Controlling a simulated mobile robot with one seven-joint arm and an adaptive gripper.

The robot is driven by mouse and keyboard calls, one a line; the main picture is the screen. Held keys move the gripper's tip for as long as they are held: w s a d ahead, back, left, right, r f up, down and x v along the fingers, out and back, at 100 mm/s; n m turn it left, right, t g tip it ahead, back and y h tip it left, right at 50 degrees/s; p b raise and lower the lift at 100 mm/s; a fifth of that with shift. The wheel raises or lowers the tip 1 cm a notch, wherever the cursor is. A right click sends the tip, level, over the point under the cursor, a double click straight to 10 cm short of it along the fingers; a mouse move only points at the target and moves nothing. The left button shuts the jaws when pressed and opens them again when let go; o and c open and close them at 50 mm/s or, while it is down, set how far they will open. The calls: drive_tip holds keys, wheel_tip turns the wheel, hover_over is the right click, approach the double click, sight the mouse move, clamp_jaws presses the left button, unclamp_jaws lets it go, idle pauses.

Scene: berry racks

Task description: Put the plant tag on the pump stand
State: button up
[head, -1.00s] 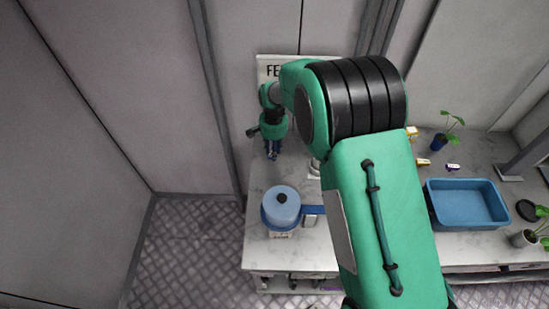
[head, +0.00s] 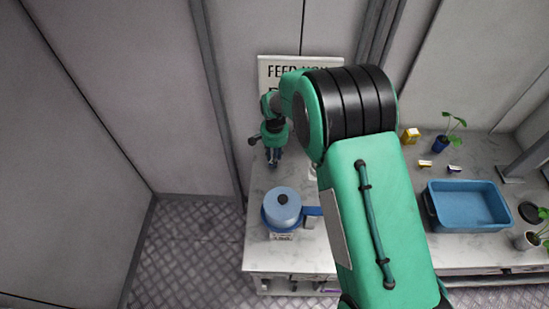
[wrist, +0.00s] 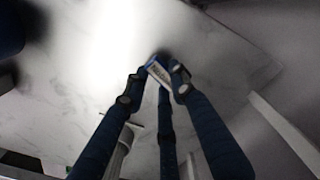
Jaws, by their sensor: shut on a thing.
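My gripper (head: 274,161) hangs over the back left of the counter, fingers down. In the wrist view its fingers (wrist: 158,76) are closed on a small white and blue tag (wrist: 158,71), which I take to be the plant tag. The tag is tilted between the fingertips, with part of it hidden by them. In the head view the tag cannot be made out. A round blue unit (head: 282,208) with a dark cap and a label at its base stands in front of my gripper, apart from it; it may be the pump stand.
A blue tub (head: 467,205) stands on the right of the counter (head: 262,255). A potted plant (head: 441,143), a yellow box (head: 411,135) and small tags (head: 425,164) lie behind it. A sign (head: 290,70) is on the back wall. My arm hides the counter's middle.

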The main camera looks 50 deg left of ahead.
drive_tip(key=shift+f, duration=0.15)
drive_tip(key=o, duration=0.8)
drive_tip(key=shift+c, duration=0.2)
wheel_tip(320, 180, up, 12)
drive_tip(key=p, duration=0.1)
drive_tip(key=shift+r+p, duration=0.2)
drive_tip(key=shift+p, duration=0.2)
idle(0.6)
